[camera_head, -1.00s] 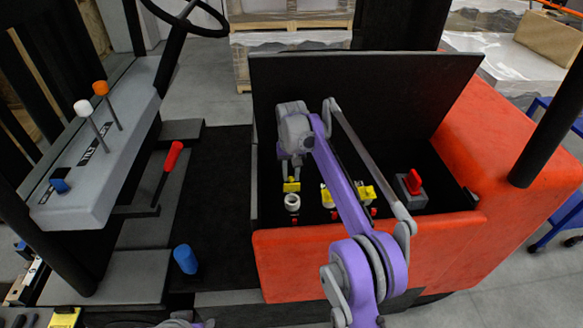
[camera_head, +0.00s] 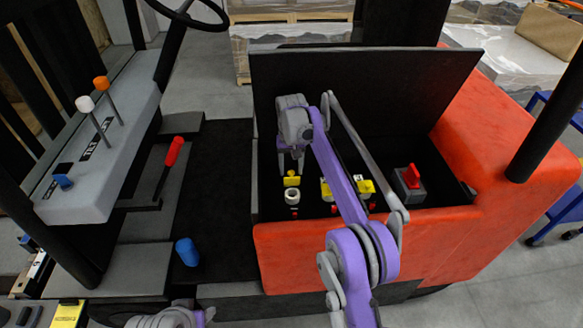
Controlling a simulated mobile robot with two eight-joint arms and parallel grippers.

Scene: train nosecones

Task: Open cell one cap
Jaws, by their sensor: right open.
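Inside the open red-sided compartment stand three cells with yellow caps. At the left one, the yellow cap (camera_head: 291,180) shows behind a round white neck (camera_head: 292,195), whose top appears uncovered. The middle yellow cap (camera_head: 326,190) and right yellow cap (camera_head: 365,185) are partly hidden by my arm. Which one is cell one I cannot tell. My right gripper (camera_head: 290,170) is open, points down and is just above and behind the left cap; whether it touches the cap is unclear. My left gripper is out of view; only part of my left arm shows at the bottom edge.
A raised black lid (camera_head: 360,100) stands behind the compartment. A red switch (camera_head: 411,178) on a grey box is at its right. To the left are a grey console with levers (camera_head: 100,150), a red-handled lever (camera_head: 173,150) and a blue knob (camera_head: 187,252).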

